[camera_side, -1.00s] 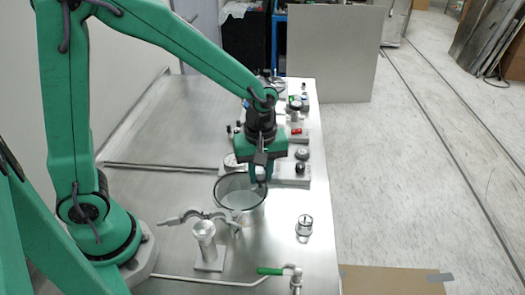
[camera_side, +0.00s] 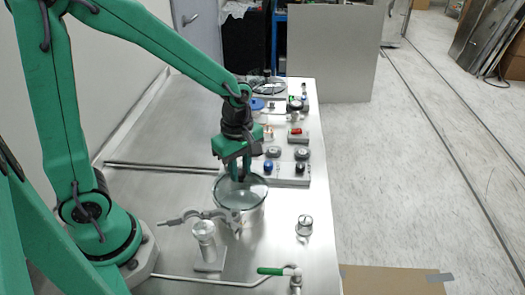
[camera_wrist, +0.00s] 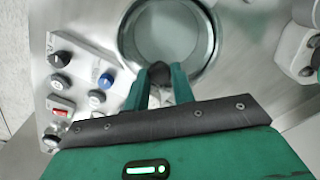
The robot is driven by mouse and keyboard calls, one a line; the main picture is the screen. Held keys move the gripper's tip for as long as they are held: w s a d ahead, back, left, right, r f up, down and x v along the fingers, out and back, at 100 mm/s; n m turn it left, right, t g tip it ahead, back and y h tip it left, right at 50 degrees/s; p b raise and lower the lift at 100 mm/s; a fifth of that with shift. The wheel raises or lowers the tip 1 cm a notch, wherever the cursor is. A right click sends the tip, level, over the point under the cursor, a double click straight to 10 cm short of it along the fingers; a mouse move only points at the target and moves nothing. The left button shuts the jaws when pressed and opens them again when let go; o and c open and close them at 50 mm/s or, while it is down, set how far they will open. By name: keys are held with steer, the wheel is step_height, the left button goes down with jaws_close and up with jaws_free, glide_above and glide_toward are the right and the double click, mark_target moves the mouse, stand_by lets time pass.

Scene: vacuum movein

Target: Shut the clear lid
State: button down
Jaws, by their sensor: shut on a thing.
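The clear round lid (camera_side: 255,190) lies over the round metal chamber (camera_side: 250,216) at the middle of the steel table. It looks about level in the side view; I cannot tell whether a small gap is left under it. In the wrist view the clear lid (camera_wrist: 168,32) fills the round opening, with the chamber's grey rim (camera_wrist: 213,45) around it. My gripper (camera_side: 240,178) is at the far edge of the lid.
A panel (camera_side: 292,172) with knobs and buttons stands just behind the chamber. A clamp on a post (camera_side: 205,235) stands close in front left. A small metal weight (camera_side: 304,225) and a green-handled valve (camera_side: 272,271) are nearer the front. The table's left part is clear.

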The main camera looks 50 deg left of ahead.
mark_target(240, 172)
steer(key=shift+r, duration=0.1)
steer(key=c, duration=1.2)
jaws_free()
steer(key=shift+o, duration=0.2)
steer(key=shift+r, duration=3.9)
steer(key=s+a+r+m+t, duration=0.4)
steer(key=s+r+m, duration=0.3)
steer(key=m, duration=1.1)
steer(key=shift+s+t, duration=0.8)
steer(key=shift+s, duration=0.4)
steer(key=shift+a, duration=0.1)
